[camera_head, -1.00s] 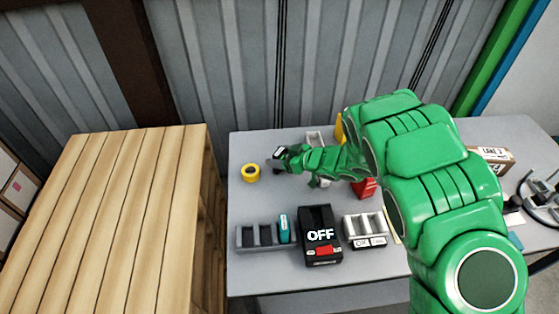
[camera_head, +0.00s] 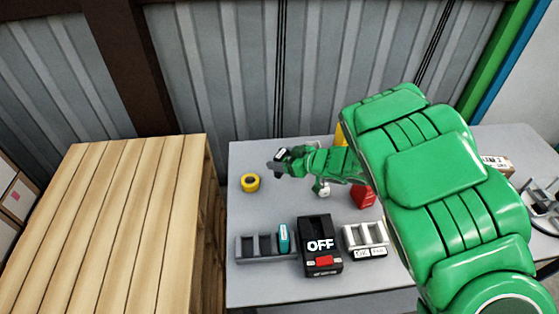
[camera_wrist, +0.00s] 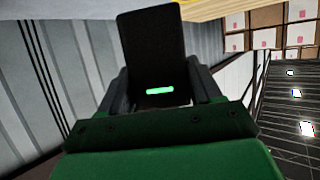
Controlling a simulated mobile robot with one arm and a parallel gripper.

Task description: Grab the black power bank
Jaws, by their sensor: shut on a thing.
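The black power bank (camera_wrist: 152,48) fills the upper middle of the wrist view, with a lit green strip near its lower end. My gripper (camera_wrist: 155,88) is shut on it, with one dark finger on each side. In the head view my gripper (camera_head: 277,164) is at the back left of the table, above the surface, and the power bank there is small and hard to make out from the dark fingers.
The grey table (camera_head: 250,215) holds a yellow tape roll (camera_head: 250,182), a grey slotted holder (camera_head: 258,256) with a teal item (camera_head: 284,237), a black OFF box (camera_head: 320,262), a white slotted holder (camera_head: 366,237) and a red object (camera_head: 363,196). A wooden slatted surface (camera_head: 130,220) stands left.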

